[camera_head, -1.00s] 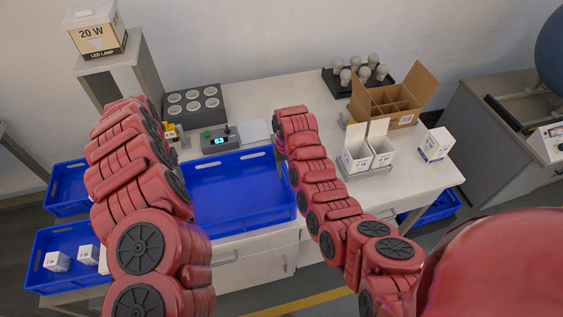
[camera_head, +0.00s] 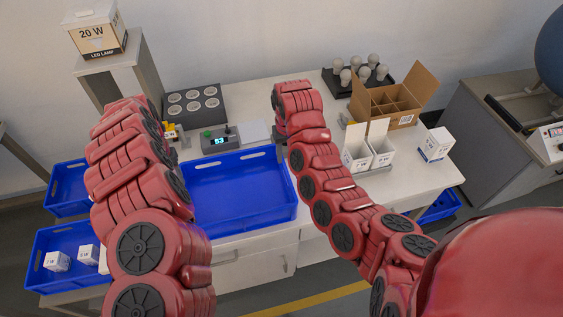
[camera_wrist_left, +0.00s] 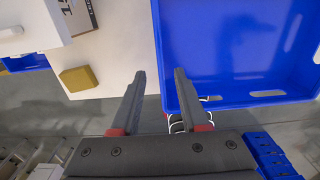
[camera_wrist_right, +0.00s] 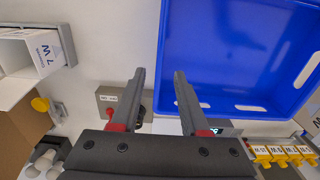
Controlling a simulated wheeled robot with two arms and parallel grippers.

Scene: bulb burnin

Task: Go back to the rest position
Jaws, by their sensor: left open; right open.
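My left arm rises along the left of the head view, its gripper hidden there. In the left wrist view the left gripper (camera_wrist_left: 160,74) is open and empty, near the edge of a blue tray (camera_wrist_left: 235,95). My right arm reaches over the table in the head view, its jaws hidden behind its links. In the right wrist view the right gripper (camera_wrist_right: 160,74) is open with nothing between its fingers. It is close to the blue tray (camera_wrist_right: 235,106) at the front of the table (camera_head: 260,92), which also shows in the head view (camera_head: 240,195).
A grey device with a lit display (camera_head: 219,140) sits behind the tray. White cartons (camera_head: 357,154), a divided cardboard box (camera_head: 405,120) and a black bulb tray (camera_head: 335,82) stand to the right. A grey socket block (camera_head: 193,105) and 20 W box (camera_head: 97,42) are left.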

